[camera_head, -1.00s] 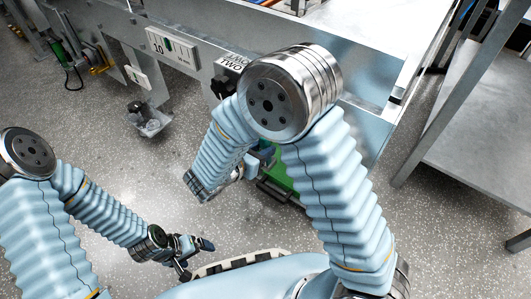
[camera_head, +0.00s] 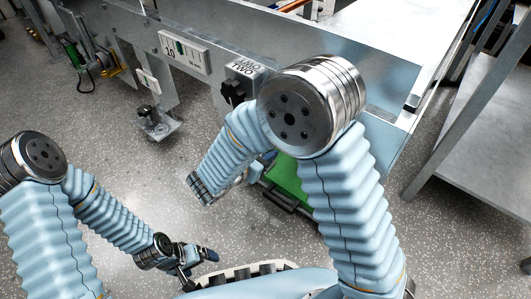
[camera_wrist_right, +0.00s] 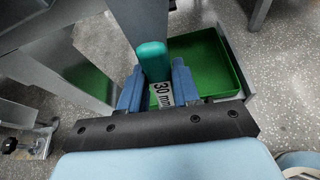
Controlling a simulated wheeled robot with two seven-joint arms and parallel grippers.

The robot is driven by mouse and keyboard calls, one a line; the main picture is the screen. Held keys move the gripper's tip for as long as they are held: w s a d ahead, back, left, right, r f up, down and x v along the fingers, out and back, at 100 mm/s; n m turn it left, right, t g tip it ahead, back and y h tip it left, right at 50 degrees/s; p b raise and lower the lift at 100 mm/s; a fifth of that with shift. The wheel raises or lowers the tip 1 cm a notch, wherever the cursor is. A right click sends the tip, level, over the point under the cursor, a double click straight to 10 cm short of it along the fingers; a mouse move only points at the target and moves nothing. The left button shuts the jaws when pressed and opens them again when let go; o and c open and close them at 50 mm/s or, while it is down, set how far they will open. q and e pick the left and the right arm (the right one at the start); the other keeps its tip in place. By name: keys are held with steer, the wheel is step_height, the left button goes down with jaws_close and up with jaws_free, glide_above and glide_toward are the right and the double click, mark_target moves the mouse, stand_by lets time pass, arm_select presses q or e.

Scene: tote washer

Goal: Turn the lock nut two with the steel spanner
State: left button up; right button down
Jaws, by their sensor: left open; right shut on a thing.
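My right gripper (camera_wrist_right: 157,88) is shut on a teal-green handle (camera_wrist_right: 151,58) with a "30 mm" label (camera_wrist_right: 160,95), apparently the spanner; no steel end shows. In the head view the right gripper is mostly hidden by my right arm. A plate (camera_head: 246,68) marked "TWO" is on the machine's side beam. A black knob (camera_head: 232,93) sits just below it, partly close to my arm's outline; I cannot tell if it is the lock nut. My left gripper (camera_head: 195,263) is open and empty, low over the floor.
A green tray (camera_head: 289,178) lies beyond my right forearm and shows beside the right gripper (camera_wrist_right: 228,62). A machine foot (camera_head: 158,124) stands on the floor at left. A grey table (camera_head: 480,150) stands at right. The floor between the left arm and the machine is clear.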

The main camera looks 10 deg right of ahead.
steer(key=shift+w+a+m+t+b, duration=0.35)
steer(key=shift+w+b, duration=0.1)
steer(key=shift+b, duration=0.3)
steer(key=shift+w+a+r+m+b, duration=0.1)
steer(key=shift+w+a+m+b, duration=0.15)
steer(key=shift+w+b, duration=0.1)
steer(key=shift+r, duration=0.15)
steer(key=shift+w+a+r+m+t+y, duration=0.3)
steer(key=shift+w+a+m+t+y, duration=0.1)
steer(key=shift+w+a+m, duration=0.35)
steer(key=shift+w+d, duration=0.1)
steer(key=shift+w+a+r+m+t, duration=0.45)
steer(key=shift+w+a+r+m, duration=0.1)
steer(key=shift+w, duration=0.1)
